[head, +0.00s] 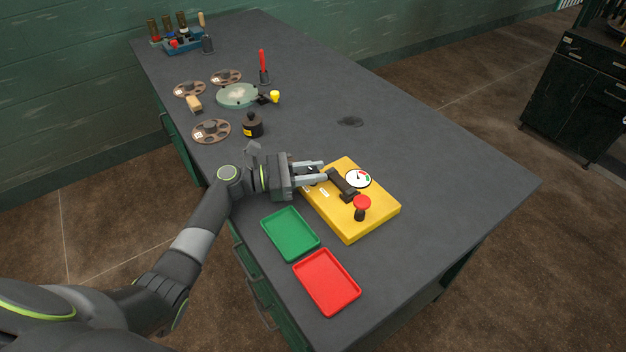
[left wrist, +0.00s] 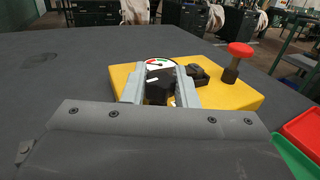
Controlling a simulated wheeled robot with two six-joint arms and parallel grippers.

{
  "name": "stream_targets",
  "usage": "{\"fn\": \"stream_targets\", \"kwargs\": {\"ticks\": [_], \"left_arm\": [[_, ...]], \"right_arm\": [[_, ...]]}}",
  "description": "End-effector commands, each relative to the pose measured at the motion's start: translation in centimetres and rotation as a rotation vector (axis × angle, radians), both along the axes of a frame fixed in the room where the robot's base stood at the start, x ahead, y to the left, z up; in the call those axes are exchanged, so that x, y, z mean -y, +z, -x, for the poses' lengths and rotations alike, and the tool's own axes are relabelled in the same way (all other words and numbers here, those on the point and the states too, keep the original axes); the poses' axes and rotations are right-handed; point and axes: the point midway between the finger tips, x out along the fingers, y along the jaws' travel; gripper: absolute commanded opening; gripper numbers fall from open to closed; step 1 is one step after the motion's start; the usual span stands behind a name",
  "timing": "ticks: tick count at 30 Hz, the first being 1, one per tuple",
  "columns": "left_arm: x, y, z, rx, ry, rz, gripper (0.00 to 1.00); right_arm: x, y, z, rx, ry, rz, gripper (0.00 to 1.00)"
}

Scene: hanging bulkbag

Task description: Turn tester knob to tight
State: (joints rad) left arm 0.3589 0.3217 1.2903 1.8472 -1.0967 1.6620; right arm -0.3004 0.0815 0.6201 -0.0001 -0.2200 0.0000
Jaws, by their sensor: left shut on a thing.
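The yellow tester (head: 350,222) lies on the dark bench. It carries a round white dial (head: 358,178) with red and green marks, a black clamp-like part (head: 344,186) and a red-topped post (head: 362,204). My left gripper (head: 322,174) reaches over the tester's left side, its fingers shut on a black knob (left wrist: 159,88). In the left wrist view the knob sits between the two grey fingers, in front of the dial (left wrist: 160,63). The dial's exact reading is too small to tell. My right gripper is not in view.
A green tray (head: 290,233) and a red tray (head: 327,281) lie at the bench's near edge. Reels (head: 211,131), a black bottle (head: 252,126) and a pale green disc (head: 238,95) stand farther back. The bench's right side is clear.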

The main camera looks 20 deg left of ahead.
Motion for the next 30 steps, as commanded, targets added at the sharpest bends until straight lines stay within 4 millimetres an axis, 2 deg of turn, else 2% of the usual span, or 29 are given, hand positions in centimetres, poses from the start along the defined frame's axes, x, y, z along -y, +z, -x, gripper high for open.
{"fn": "stream_targets", "kwargs": {"ticks": [1, 9, 29, 30], "left_arm": [[-0.1, -0.4, -0.1, 0.001, -0.032, -0.002, 0.04], [0.0, -0.2, -0.1, 0.0, -0.161, -0.001, 0.04], [0.0, 0.0, 0.0, -0.001, -0.212, 0.0, 0.04], [0.0, 0.0, 0.0, -0.001, -0.211, 0.0, 0.32]], "right_arm": [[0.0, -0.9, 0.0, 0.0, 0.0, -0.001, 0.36], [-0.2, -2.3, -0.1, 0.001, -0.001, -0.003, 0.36], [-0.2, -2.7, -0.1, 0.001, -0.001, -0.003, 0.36], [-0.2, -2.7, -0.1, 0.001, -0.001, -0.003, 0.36]]}}
